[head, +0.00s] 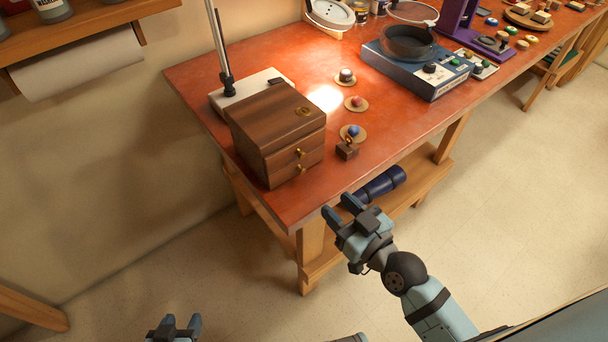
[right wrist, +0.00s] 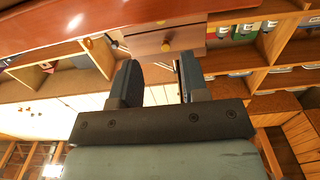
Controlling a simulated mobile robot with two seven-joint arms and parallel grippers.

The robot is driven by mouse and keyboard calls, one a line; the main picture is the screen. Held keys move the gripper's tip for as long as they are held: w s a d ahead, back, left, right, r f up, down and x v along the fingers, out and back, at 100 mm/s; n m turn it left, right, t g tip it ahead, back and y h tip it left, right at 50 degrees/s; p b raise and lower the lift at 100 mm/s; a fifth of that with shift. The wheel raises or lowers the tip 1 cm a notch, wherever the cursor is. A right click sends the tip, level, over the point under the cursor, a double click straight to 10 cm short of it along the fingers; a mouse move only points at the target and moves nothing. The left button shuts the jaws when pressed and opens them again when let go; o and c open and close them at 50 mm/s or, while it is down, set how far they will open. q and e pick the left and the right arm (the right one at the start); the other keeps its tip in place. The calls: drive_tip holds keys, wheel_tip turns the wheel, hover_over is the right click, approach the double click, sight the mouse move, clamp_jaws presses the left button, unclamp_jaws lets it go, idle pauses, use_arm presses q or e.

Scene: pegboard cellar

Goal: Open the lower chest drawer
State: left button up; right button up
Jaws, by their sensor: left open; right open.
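The brown wooden chest (head: 270,125) stands on the near left end of the red-brown table. Its two drawers sit one above the other, each with a brass knob, and both look shut. The lower drawer (head: 287,176) is just above the tabletop. In the right wrist view, a drawer front with a brass knob (right wrist: 166,46) shows beyond the fingers; I cannot tell which drawer. My right gripper (head: 339,207) is open and empty, apart from the chest, by the table's front edge. My left gripper (head: 180,323) is open, low at the bottom of the head view, far from the chest.
A small brown block (head: 347,151) and several round discs with coloured knobs (head: 355,104) lie right of the chest. A lamp base (head: 222,98) stands behind it. A blue device (head: 425,72) is farther along the table (head: 400,120). A dark blue cylinder (head: 382,185) lies on the lower shelf.

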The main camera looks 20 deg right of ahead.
sight(303, 172)
drive_tip(key=x, duration=1)
drive_tip(key=shift+w+a, duration=0.2)
drive_tip(key=shift+w, duration=0.15)
